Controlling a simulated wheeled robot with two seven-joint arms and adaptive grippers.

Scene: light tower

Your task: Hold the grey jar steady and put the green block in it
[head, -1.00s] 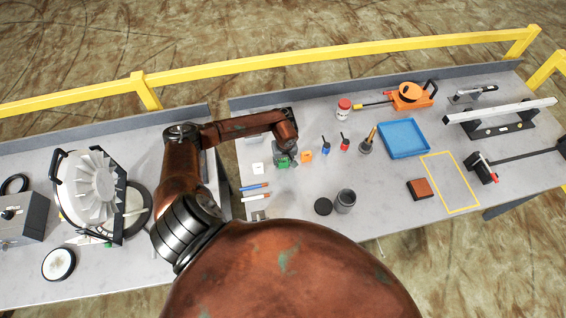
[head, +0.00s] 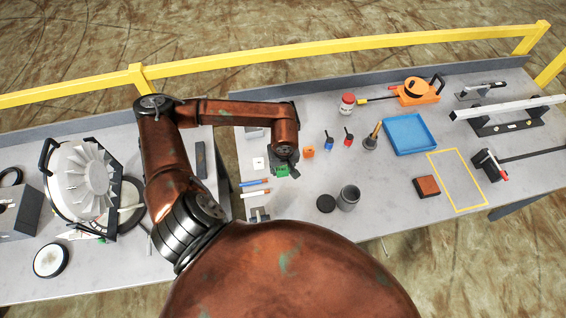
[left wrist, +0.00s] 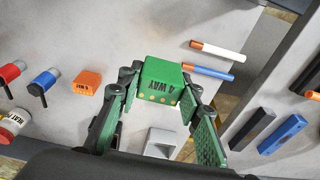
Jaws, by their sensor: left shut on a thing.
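I cannot tell whether the block is clear of the bench. The open grey jar (head: 348,198) stands upright nearer the front, right of the gripper, with nothing holding it. My right gripper is out of view.
A dark round disc (head: 326,203) lies left of the jar. A blue tray (head: 409,134) is further right. Bench around the jar is fairly clear.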

